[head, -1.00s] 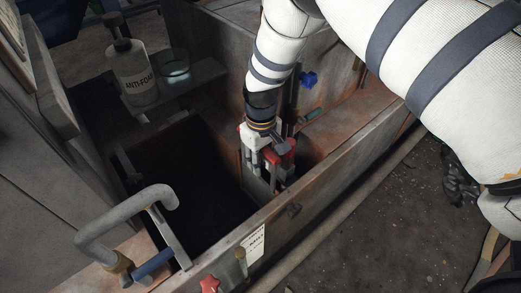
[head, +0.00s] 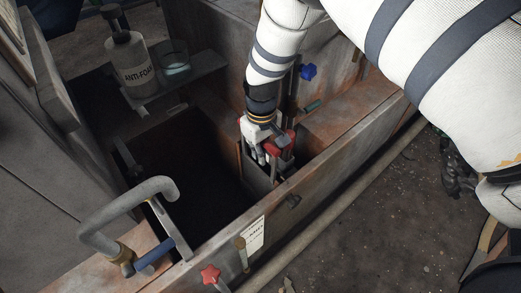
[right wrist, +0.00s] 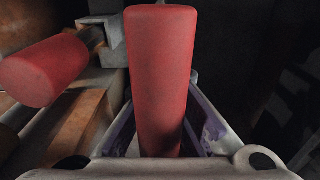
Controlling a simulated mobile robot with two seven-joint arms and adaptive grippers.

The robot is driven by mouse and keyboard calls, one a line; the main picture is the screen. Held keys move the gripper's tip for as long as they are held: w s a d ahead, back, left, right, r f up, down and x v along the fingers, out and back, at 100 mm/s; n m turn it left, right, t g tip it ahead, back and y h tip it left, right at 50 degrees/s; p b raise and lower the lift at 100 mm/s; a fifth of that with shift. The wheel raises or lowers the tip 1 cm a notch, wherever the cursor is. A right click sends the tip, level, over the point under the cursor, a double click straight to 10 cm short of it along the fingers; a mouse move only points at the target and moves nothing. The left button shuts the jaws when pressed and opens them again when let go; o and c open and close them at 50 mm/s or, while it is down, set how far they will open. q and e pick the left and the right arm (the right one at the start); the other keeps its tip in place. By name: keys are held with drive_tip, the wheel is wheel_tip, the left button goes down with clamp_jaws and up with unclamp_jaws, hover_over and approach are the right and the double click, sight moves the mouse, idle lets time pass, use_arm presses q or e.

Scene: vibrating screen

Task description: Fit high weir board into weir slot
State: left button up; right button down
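My right gripper (head: 268,146) reaches down into the open tank at its inner partition. In the right wrist view, its fingers close in on both sides of a red handle (right wrist: 160,75), which appears held between them. In the head view, a grey board (head: 257,168) with red parts is below this gripper, upright and partly hidden by it. A second red handle (right wrist: 42,75) lies to the left in the right wrist view, apart from the fingers. The slot and the board's lower edge are hidden, so I cannot tell how they meet.
A curved grey pipe (head: 125,212) and a red star knob (head: 210,273) are at the tank's near side. An anti-foam bottle (head: 132,65) and a glass beaker (head: 174,60) stand on a shelf. A blue knob (head: 308,72) is beyond the gripper. The tank's front wall (head: 330,160) runs close by.

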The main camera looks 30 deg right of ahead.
drive_tip(key=c, duration=1.7)
unclamp_jaws()
drive_tip(key=shift+s, duration=0.15)
wheel_tip(320, 180, up, 12)
drive_tip(key=shift+r, duration=0.1)
drive_tip(key=shift+s, duration=0.1)
